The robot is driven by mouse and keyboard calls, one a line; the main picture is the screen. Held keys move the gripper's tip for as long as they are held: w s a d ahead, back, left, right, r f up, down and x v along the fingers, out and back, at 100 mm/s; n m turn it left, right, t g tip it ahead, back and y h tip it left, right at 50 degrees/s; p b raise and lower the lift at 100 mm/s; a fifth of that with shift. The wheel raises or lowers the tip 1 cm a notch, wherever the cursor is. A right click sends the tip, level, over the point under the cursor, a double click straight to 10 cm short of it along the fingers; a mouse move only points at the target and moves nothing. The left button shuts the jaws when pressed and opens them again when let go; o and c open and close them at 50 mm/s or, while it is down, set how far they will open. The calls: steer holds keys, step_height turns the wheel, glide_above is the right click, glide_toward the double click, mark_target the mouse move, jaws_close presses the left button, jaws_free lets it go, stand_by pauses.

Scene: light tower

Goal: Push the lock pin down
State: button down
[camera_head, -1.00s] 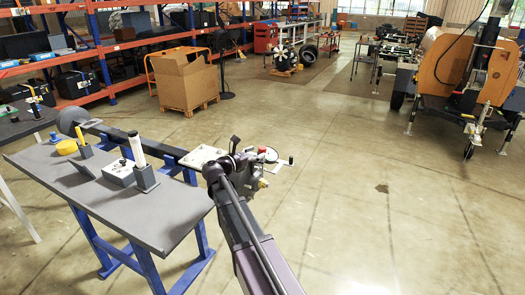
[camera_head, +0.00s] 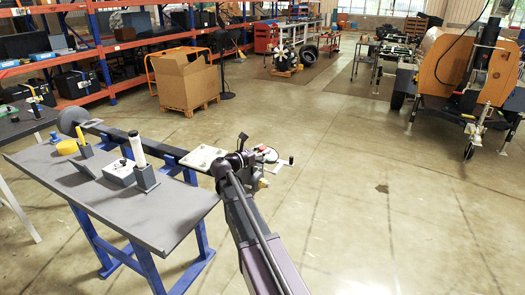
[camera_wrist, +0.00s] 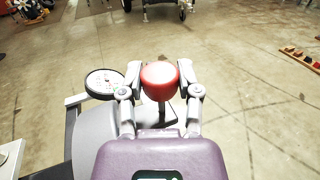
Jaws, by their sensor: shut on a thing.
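In the wrist view a red knob (camera_wrist: 160,82) sits between the two fingers of my gripper (camera_wrist: 160,70). The fingers press on it from its left and right sides, and a dark stem shows below it. I take this knob to be the head of the lock pin; the lower end of the pin is hidden. A grey machine part (camera_wrist: 94,135) lies below and to the left of my gripper. In the head view my own arm hides the fingertips and the knob at the end of the beam's plate (camera_head: 203,157).
A round wheel with a pale face (camera_wrist: 105,83) is close to the left finger; it also shows in the head view (camera_head: 266,155). A grey bench (camera_head: 150,215) with small items stands left of my arm.

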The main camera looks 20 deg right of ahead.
steer(key=shift+d+f+b, duration=0.1)
steer(key=shift+f+b, duration=1.25)
steer(key=shift+b, duration=0.05)
steer(key=shift+c, duration=1.5)
jaws_free()
steer(key=shift+a, duration=0.2)
steer(key=v, duration=1.1)
steer(key=shift+a, duration=0.3)
steer(key=shift+s, duration=0.25)
